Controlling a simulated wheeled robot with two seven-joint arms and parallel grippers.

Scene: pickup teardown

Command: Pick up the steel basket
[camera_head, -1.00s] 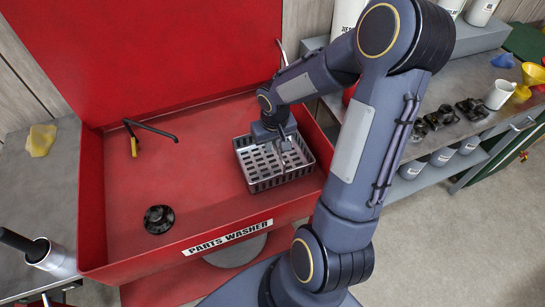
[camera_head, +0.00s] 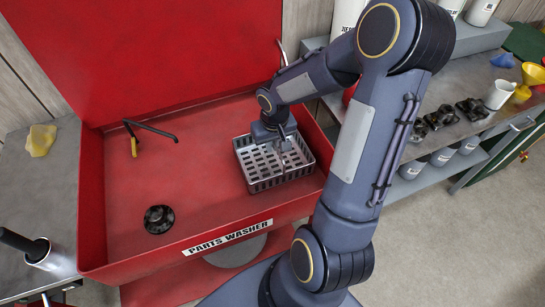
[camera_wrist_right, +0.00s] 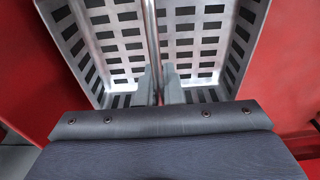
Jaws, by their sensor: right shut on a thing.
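The steel basket (camera_head: 262,183) is a silvery slotted tray in the right part of the red parts washer (camera_head: 110,200). It also shows in the right wrist view (camera_wrist_right: 110,38), with a thin bar, likely its handle (camera_wrist_right: 151,35), running across its middle. My right gripper (camera_head: 283,152) is over the basket. In the right wrist view its two fingers (camera_wrist_right: 159,85) are shut on the bar. I cannot tell whether the basket touches the washer floor. My left gripper is not in view.
A round black part (camera_head: 159,219) and a black spout with a yellow piece (camera_head: 148,131) are in the washer to the left. The washer's red walls enclose the basket. A shelf bench (camera_head: 470,125) with black parts and a white mug (camera_head: 499,95) stands at the right.

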